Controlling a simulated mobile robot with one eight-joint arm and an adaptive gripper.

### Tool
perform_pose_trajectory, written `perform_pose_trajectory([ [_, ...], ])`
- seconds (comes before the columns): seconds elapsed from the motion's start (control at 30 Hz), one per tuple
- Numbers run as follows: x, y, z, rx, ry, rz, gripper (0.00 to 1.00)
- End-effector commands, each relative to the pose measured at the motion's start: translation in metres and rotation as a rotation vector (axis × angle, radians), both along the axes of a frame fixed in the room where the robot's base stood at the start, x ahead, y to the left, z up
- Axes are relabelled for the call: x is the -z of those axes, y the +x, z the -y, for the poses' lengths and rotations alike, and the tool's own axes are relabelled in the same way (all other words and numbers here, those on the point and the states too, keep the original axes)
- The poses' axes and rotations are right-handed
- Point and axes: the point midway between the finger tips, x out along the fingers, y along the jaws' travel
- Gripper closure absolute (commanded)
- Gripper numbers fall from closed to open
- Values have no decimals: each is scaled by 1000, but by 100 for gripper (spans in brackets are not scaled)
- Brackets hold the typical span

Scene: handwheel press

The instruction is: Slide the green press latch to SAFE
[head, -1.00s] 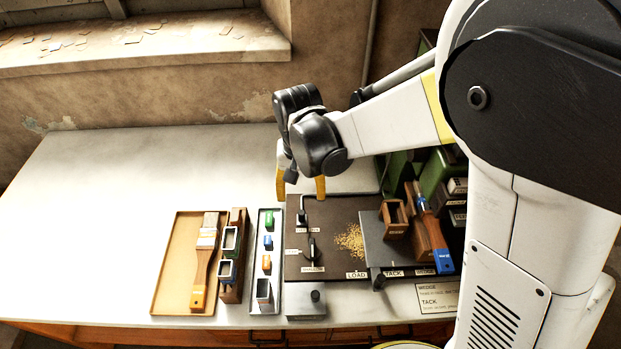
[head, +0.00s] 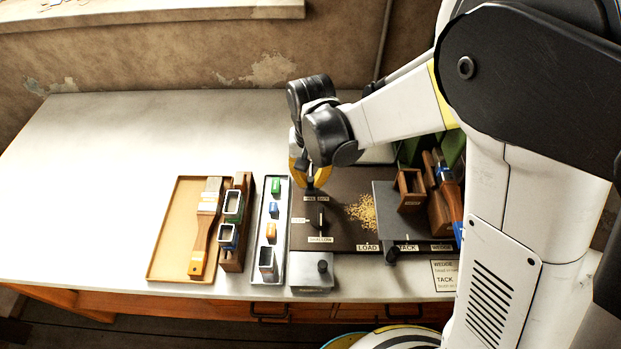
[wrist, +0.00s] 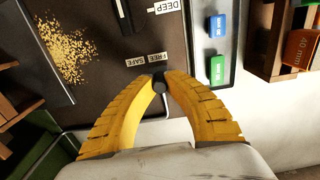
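The latch shows as a dark knob (wrist: 158,86) on a thin bright stem in the wrist view. It stands by the small FREE/SAFE label (wrist: 147,59), nearer the FREE end. In the head view, the latch (head: 311,190) is a small dark upright piece behind the same label (head: 316,198), partly hidden by my gripper. My gripper (wrist: 159,80) has its two yellow fingers drawn together around the knob, one on each side. It also shows in the head view (head: 311,181), pointing down. The green press body (head: 447,152) is mostly hidden behind my arm.
A dark selector (head: 321,216) stands close in front of the label. A tray with coloured blocks (head: 255,260) lies left, with a brush tray (head: 160,255) beyond. Yellow grains (head: 362,211) and a grey plate with a wooden box (head: 410,188) lie right. The table's far left is bare.

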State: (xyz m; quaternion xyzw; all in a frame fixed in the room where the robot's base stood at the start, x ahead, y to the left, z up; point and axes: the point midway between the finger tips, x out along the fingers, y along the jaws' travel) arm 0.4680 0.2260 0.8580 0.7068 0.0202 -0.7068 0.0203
Motion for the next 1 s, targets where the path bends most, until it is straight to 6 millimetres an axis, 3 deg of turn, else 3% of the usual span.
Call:
perform_pose_trajectory([
  [0.3,0,0,2,1,0,0,100],
  [1.0,0,2,30,0,0,0,100],
])
